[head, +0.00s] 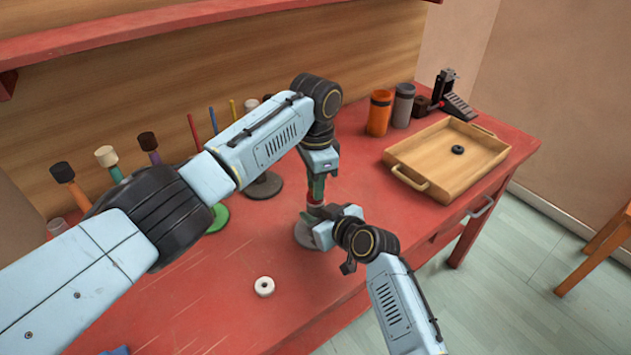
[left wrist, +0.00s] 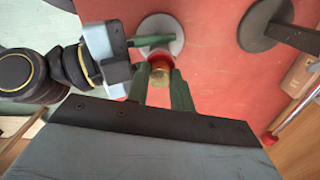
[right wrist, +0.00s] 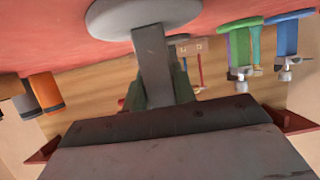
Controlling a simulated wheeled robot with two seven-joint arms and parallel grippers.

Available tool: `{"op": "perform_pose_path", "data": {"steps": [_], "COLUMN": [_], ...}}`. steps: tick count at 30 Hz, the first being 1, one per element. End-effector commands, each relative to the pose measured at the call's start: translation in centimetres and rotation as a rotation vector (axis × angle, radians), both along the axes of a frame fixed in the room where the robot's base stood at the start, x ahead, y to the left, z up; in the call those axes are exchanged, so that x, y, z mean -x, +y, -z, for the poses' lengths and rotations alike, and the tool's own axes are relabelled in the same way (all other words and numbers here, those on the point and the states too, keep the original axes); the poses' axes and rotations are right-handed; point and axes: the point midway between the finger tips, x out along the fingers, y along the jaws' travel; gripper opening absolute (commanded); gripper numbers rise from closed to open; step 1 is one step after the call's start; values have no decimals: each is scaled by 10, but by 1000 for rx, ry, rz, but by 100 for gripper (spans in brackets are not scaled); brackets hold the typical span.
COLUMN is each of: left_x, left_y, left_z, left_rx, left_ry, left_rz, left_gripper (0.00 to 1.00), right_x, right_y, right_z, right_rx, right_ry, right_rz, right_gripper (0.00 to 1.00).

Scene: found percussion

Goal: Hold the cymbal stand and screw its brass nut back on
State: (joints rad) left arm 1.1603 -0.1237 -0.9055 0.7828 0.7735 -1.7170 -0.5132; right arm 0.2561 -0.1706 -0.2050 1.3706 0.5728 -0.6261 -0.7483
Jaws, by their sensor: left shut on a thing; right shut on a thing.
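The cymbal stand has a round grey base (head: 304,236) on the red bench and a grey post, clear in the right wrist view (right wrist: 152,55). My right gripper (head: 312,215) is shut on the post above the base; its fingers flank the post in the right wrist view. My left gripper (head: 316,188) points down over the stand's top. In the left wrist view its green fingers are shut around the brass nut (left wrist: 159,78). A red piece (left wrist: 160,59) sits just below the nut. Whether the nut is threaded on the post cannot be told.
A wooden tray (head: 420,185) with a black ring (head: 457,150) is at the right. An orange cup (head: 379,115) and a grey cup (head: 403,106) stand behind it. A white ring (head: 264,287) lies in front. Mallets (head: 107,158) stand at the back left.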

Motion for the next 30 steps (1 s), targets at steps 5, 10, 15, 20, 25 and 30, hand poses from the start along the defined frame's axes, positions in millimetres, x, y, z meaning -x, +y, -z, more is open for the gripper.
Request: {"op": "perform_pose_path", "data": {"steps": [5, 10, 15, 20, 25, 30], "left_x": [0, 0, 0, -1, -1, -1], "left_y": [0, 0, 0, 0, -1, -1], "left_z": [0, 0, -1, -14, -48, -84], "left_rx": [0, 0, 0, 1, 1, 1], "left_ry": [1, 0, 0, -3, -5, -4], "left_rz": [-2, -3, -3, -3, -4, -3], "left_gripper": [38, 48, 48, 48, 48, 48], "right_x": [0, 0, 0, 0, 0, 0], "right_y": [0, 0, 0, 0, 0, 0], "right_z": [1, 1, 1, 1, 1, 1], "right_rx": [1, 1, 1, 1, 1, 1], "right_ry": [2, 2, 2, 2, 2, 2], "right_rz": [0, 0, 0, 0, 0, 0], "right_gripper": [0, 0, 0, 0, 0, 0]}}
